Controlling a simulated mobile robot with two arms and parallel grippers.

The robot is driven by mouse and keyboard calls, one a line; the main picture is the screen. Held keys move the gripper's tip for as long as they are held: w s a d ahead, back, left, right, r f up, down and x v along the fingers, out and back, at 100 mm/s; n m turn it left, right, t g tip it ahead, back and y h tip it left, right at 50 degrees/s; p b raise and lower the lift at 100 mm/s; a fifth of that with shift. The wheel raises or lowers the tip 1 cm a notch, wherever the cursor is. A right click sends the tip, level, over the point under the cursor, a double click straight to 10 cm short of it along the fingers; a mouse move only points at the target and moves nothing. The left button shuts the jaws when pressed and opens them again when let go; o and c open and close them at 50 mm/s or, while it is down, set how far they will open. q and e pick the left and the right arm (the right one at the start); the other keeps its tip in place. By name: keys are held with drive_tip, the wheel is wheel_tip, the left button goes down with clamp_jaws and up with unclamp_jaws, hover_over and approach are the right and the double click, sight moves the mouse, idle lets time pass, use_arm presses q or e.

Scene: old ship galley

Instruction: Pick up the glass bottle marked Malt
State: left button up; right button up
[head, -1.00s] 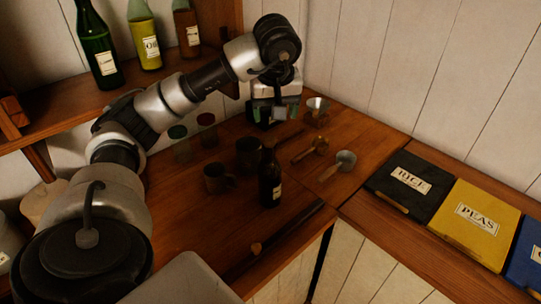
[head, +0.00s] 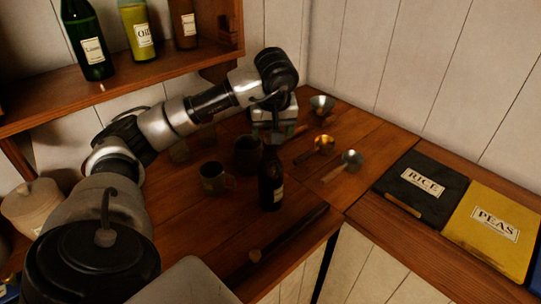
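A small dark bottle (head: 271,185) with a pale label stands upright on the wooden counter; its label is too small to read. My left gripper (head: 272,136) points down just above and behind the bottle's neck in the head view. Its fingers look apart, with the bottle top near the gap; I cannot tell whether they touch it. On the shelf stand a green bottle (head: 88,35), a yellow bottle marked Oil (head: 139,35) and a brown bottle (head: 184,25) with an unreadable label. My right gripper is not in view.
A metal mug (head: 213,178) and a dark mug (head: 246,155) stand left of the dark bottle. Metal scoops (head: 350,160) lie to its right, and a dark rod (head: 290,236) in front. Rice (head: 422,182) and Peas (head: 492,222) packets lie at right.

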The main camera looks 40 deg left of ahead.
use_arm(q)
drive_tip(key=p+x, duration=0.1)
drive_tip(key=x, duration=0.2)
drive_tip(key=shift+a+f, duration=0.15)
drive_tip(key=shift+f, duration=0.1)
drive_tip(key=shift+a+f+p, duration=0.1)
drive_tip(key=shift+f+p, duration=0.2)
drive_tip(key=shift+f, duration=0.3)
clamp_jaws()
drive_tip(key=shift+r, duration=0.15)
